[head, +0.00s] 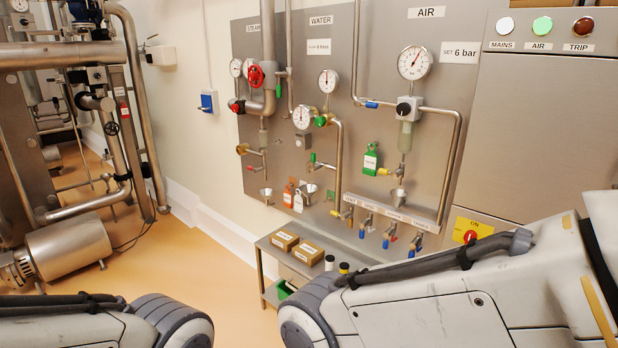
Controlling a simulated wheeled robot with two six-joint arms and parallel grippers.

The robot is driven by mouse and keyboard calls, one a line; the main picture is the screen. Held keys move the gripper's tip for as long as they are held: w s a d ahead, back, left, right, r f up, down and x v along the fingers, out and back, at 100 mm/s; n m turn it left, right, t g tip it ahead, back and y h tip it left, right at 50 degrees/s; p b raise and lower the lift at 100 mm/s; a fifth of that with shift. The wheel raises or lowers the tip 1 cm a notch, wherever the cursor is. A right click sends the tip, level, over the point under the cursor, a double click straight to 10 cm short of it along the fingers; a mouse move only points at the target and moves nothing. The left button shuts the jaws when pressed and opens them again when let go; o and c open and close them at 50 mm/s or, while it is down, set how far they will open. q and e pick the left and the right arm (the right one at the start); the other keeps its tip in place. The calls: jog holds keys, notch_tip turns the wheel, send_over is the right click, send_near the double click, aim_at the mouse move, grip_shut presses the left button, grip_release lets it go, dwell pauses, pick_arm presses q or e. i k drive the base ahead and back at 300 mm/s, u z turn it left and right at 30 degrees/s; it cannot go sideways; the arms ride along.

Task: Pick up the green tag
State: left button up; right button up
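A green tag (370,160) with a white label hangs on the grey wall panel under the AIR gauge. It is left of the clear filter bowl and just above a yellow-handled valve. Parts of both my arms fill the bottom left and the right of the head view. Neither gripper shows in the picture, and no gripper is seen at the tag.
An orange tag (289,193) and a white tag (298,203) hang lower left on the panel (345,90). Several small valves (388,235) line the panel's bottom. A low bench (262,262) with two cardboard boxes stands below.

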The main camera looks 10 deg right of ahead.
aim_at(370, 157)
jog(key=u, duration=0.75)
jog(key=i, duration=0.95)
jog(key=z, duration=0.85)
jog(key=i, duration=0.6)
jog(key=z, duration=0.6)
